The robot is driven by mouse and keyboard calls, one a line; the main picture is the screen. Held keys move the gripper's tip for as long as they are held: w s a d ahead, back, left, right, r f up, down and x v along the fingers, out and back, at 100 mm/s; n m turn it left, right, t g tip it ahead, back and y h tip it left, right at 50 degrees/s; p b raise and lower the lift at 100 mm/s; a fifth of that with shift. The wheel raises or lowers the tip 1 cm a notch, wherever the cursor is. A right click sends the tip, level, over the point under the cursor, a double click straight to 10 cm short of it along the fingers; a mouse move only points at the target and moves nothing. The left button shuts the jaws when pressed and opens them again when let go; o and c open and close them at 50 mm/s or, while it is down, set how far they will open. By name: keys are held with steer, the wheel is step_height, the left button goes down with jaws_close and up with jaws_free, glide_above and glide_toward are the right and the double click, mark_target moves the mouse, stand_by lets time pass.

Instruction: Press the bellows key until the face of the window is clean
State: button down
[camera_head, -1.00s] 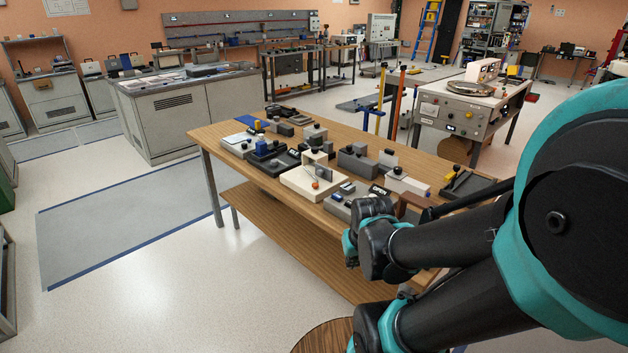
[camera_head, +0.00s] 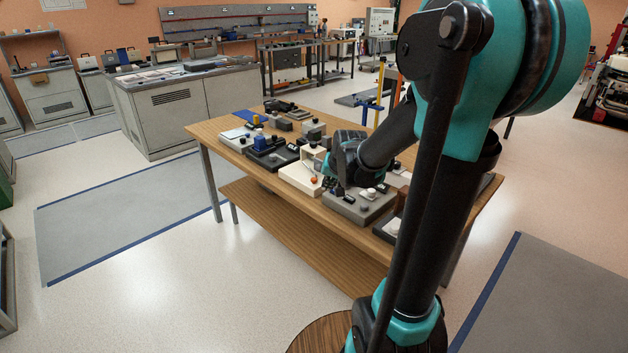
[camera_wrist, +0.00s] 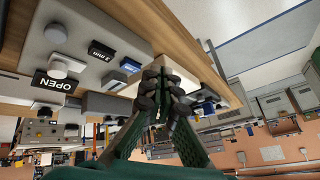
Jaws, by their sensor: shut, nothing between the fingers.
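My gripper (camera_head: 338,186) is shut and empty, low over the front of the wooden bench in the head view. In the wrist view my gripper's fingers (camera_wrist: 164,84) meet in front of the cream unit (camera_wrist: 218,88). That cream unit (camera_head: 296,179) has an upright box and an orange knob (camera_head: 314,180), just left of my gripper. I cannot tell which part is the bellows key or the window, or whether my fingertips touch anything.
The wooden bench (camera_head: 223,136) holds several other units, including a black one (camera_head: 268,161) with a blue-topped part left of the cream unit. My arm hides the bench's right part. Open floor (camera_head: 160,285) lies in front and left.

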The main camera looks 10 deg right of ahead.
mark_target(315, 180)
steer(key=w+r+m+t, duration=0.1)
steer(key=w, duration=0.8)
steer(key=w+a+r+m+t+y, duration=0.1)
steer(key=w+r+m, duration=0.1)
steer(key=w, duration=0.7)
steer(key=shift+a+r, duration=0.25)
steer(key=shift+r, duration=0.05)
steer(key=shift+f, duration=4.45)
steer(key=shift+f, duration=0.4)
steer(key=shift+f, duration=0.5)
steer(key=shift+r, duration=0.95)
